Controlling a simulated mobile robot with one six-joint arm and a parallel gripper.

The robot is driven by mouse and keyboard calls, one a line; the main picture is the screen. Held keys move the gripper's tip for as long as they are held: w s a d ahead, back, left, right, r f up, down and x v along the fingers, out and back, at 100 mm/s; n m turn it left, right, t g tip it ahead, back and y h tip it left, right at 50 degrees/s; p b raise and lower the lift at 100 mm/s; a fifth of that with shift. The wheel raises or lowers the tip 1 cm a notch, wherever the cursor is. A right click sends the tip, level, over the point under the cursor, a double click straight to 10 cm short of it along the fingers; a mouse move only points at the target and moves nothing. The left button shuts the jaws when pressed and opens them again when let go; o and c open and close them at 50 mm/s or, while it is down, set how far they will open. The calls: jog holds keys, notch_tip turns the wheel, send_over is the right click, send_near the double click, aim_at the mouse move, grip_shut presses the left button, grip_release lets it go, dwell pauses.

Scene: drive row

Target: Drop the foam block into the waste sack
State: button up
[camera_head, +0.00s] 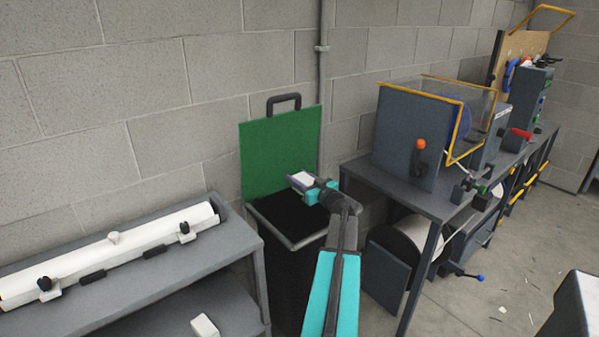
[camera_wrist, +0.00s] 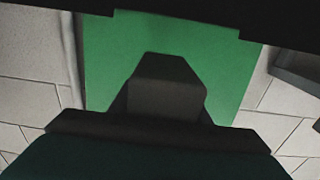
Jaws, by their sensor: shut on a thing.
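My gripper (camera_head: 309,187) is shut on a small pale block with a purplish edge, which I take to be the foam block (camera_head: 299,180). The gripper and block are in front of the raised green lid (camera_head: 272,150) of a black bin, and look to be above its dark opening. The bin's black body, the waste sack (camera_head: 288,285), hangs below a pale rim (camera_head: 312,240). In the wrist view my dark gripper (camera_wrist: 165,85) covers the middle, with the green lid (camera_wrist: 110,60) behind it; I cannot make out the block there.
A grey bench (camera_head: 235,245) with a long white roll stands at the left, a small white block (camera_head: 205,326) below it. A grey table (camera_head: 370,180) with a guarded machine stands close on the right. A block wall (camera_head: 150,80) is behind.

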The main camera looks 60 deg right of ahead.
jog(key=shift+f, duration=0.3)
jog(key=o, duration=1.1)
jog(key=shift+r, duration=0.2)
